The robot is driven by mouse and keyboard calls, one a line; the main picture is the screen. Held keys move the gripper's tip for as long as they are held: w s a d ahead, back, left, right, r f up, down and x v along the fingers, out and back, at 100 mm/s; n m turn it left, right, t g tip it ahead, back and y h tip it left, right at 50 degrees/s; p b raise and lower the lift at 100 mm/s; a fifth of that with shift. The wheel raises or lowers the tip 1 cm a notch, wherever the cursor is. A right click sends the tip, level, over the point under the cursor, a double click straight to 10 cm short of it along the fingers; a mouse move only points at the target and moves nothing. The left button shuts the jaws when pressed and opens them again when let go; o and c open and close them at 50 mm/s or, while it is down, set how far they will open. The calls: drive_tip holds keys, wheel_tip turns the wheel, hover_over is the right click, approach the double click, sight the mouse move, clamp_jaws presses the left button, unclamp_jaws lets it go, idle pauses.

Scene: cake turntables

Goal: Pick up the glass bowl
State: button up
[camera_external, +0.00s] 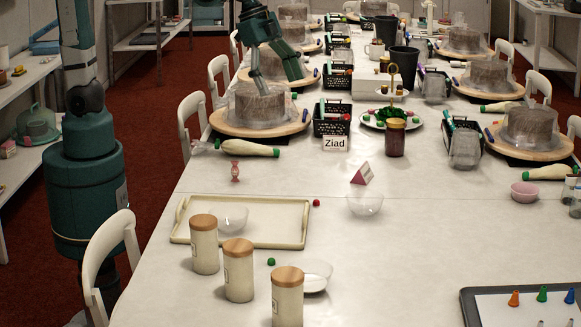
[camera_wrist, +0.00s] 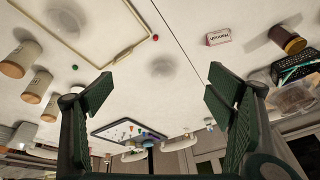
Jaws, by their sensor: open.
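Several clear glass bowls are in view. One glass bowl (camera_external: 365,203) stands on the bare table near a small folded card; it also shows in the wrist view (camera_wrist: 161,68), ahead between my fingers. A second bowl (camera_external: 230,219) sits on the cream tray (camera_external: 181,232) and shows in the wrist view (camera_wrist: 65,22). A third bowl (camera_external: 316,276) stands beside the wooden-lidded jars. My gripper (camera_external: 280,84) is raised over the far left of the table, well away from these bowls. In the wrist view its fingers (camera_wrist: 155,92) are spread and empty.
Wooden-lidded jars (camera_external: 238,271) stand by the tray. A red ball (camera_external: 316,202) and green ball (camera_external: 271,261) lie nearby. A covered cake turntable (camera_external: 219,124), black basket (camera_external: 320,125) and brown jar (camera_external: 395,140) stand farther back.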

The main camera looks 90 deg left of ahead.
drive_tip(key=w+d+f+m+g, duration=0.1)
drive_tip(key=w+d+f+m, duration=0.1)
drive_tip(key=w+f, duration=0.35)
drive_tip(key=w+d+f+m+g, duration=0.1)
drive_tip(key=w+d+f+m, duration=0.15)
drive_tip(key=w, duration=0.65)
drive_tip(key=m+g+h, duration=0.2)
drive_tip(key=m, duration=0.2)
hover_over(365, 199)
drive_tip(key=d, duration=0.2)
wheel_tip(365, 199, down, 14)
drive_tip(key=shift+s+d+f+m+p, duration=0.15)
drive_tip(key=shift+f+m+p, duration=0.15)
drive_tip(key=shift+f, duration=0.3)
drive_tip(key=shift+x, duration=1.25)
drive_tip(key=shift+b+x, duration=0.95)
drive_tip(key=shift+x, duration=1.65)
drive_tip(key=c, duration=1)
